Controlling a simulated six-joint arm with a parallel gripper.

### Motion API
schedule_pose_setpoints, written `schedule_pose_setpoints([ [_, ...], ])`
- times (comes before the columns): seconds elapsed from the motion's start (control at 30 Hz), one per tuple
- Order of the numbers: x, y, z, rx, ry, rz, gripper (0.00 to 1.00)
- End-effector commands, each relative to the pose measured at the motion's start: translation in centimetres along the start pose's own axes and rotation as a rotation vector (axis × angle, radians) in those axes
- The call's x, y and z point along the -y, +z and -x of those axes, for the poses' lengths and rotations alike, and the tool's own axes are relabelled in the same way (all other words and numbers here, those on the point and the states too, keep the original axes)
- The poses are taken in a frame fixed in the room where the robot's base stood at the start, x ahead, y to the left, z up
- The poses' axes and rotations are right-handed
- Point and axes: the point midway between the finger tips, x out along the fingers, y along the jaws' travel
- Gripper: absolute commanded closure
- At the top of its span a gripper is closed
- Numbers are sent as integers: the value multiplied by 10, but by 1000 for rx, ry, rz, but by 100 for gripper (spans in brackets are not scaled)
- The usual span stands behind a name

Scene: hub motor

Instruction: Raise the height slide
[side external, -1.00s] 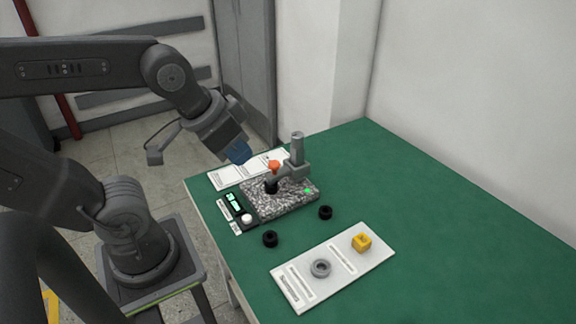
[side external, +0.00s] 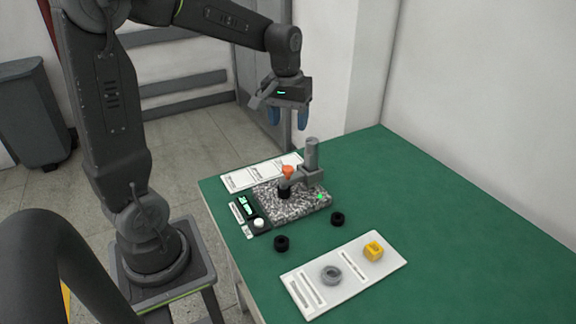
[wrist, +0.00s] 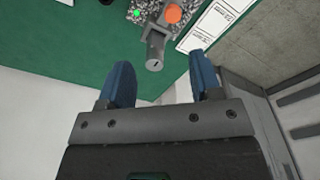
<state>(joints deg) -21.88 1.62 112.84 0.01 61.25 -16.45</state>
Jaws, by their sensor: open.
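The gauge stand has a speckled granite base (side external: 290,207) and an upright grey column (side external: 311,153). The height slide (side external: 308,177), a grey arm on the column, sits low, near the base. An orange knob (side external: 287,170) tops its outer end, above a black part (side external: 285,190). My gripper (side external: 288,118) is open and empty, with blue fingers pointing down, above and behind the stand. In the wrist view my gripper (wrist: 161,72) shows its fingers apart, with the column top (wrist: 155,62) beyond them and the orange knob (wrist: 173,14) at the top edge.
A display box (side external: 244,206) with a white button (side external: 259,223) adjoins the base. Two black rings (side external: 281,243) (side external: 338,219) lie on the green table (side external: 440,220). A white board (side external: 330,291) holds a grey ring (side external: 331,275) and a yellow block (side external: 373,251). A printed sheet (side external: 240,181) lies behind.

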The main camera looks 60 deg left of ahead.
Motion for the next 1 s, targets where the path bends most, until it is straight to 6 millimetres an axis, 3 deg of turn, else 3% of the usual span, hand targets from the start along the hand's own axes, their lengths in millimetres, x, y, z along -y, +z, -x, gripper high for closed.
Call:
schedule_pose_setpoints([
  [0.1, 12, -23, -17, 50, -18, 81, 42],
  [0.23, 17, -32, -25, 70, -25, 116, 42],
  [0.47, 18, -30, -50, 76, -27, 119, 42],
  [0.8, 19, -24, -119, 77, -27, 117, 42],
  [1.0, 19, -22, -148, 75, -26, 116, 42],
])
